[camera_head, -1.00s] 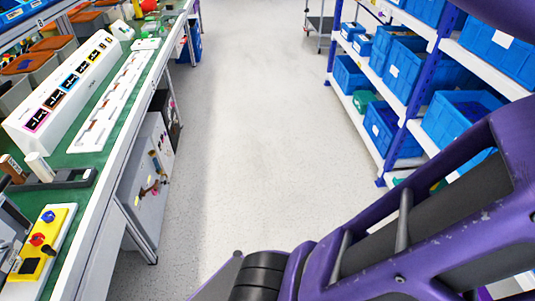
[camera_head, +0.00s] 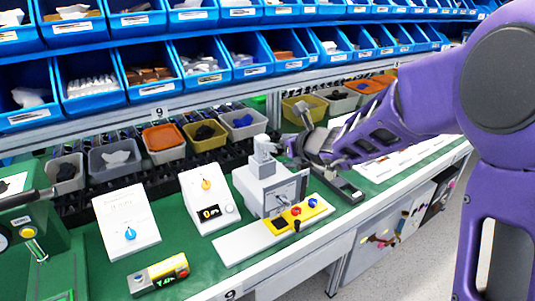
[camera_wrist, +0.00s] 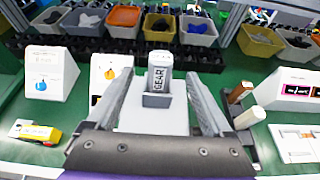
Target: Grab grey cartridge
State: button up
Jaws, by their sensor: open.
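The grey cartridge (camera_wrist: 160,72) stands upright in the grey holder (camera_wrist: 165,101), with dark lettering "GEAR" on its side, in the wrist view. In the head view the cartridge (camera_head: 264,147) is on top of the grey machine (camera_head: 268,186) on the green bench. My gripper (camera_wrist: 160,79) is open, with one finger on either side of the cartridge in the wrist view. I cannot tell how far the fingertips are from it in depth. In the head view my gripper (camera_head: 287,147) is just right of the cartridge, partly hidden by my wrist.
A yellow panel with knobs (camera_head: 302,213) sits in front of the machine. White consoles (camera_head: 127,220) (camera_head: 209,198) and a yellow device (camera_head: 158,274) stand to the left. Small bins (camera_head: 165,142) line the back, below blue shelf bins (camera_head: 200,62).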

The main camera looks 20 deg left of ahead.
aim_at(265, 139)
jog(key=shift+x, duration=3.25)
grip_shut()
